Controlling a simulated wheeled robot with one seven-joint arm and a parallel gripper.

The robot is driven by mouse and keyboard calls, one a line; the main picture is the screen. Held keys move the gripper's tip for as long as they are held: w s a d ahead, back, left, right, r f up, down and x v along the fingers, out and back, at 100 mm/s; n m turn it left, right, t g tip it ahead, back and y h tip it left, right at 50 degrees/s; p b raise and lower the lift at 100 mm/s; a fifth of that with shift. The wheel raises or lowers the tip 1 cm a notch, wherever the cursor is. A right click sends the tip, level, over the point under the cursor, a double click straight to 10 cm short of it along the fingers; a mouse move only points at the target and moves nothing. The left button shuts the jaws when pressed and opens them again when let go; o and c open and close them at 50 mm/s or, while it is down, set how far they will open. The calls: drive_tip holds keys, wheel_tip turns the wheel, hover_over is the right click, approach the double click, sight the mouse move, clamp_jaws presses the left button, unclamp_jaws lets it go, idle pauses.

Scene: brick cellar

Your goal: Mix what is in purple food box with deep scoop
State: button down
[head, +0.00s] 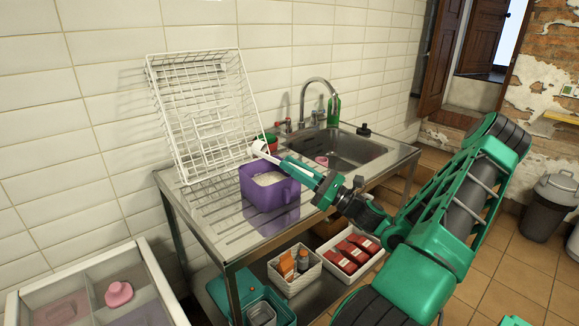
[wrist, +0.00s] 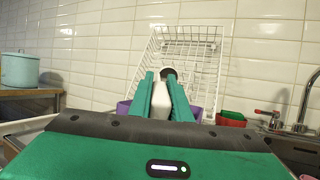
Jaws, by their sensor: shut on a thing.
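The purple food box (head: 262,212) stands on the steel drainboard, with pale contents (head: 268,179) showing inside. In the wrist view the box (wrist: 197,113) shows in part behind my fingers. My gripper (head: 297,166) is over the box's right rim, shut on a white handled tool, likely the deep scoop (head: 259,148). The scoop also shows in the wrist view (wrist: 161,98), between the green fingers (wrist: 161,80), pointing away from me. Its far end is above the box's back edge, apart from the contents. A dark round patch shows near the tool's far end in the wrist view.
A white wire rack (head: 205,115) leans on the wall behind the box. The sink (head: 340,148) with its tap is to the right, with a red and green item (head: 271,141) near it. Baskets (head: 295,272) sit on the shelf below. A teal pot (wrist: 20,70) is at left.

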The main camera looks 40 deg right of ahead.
drive_tip(key=shift+s+f+t+y, duration=0.1)
drive_tip(key=shift+f+t+y, duration=0.3)
drive_tip(key=shift+f+t, duration=0.35)
drive_tip(key=shift+f, duration=0.1)
idle(1.2)
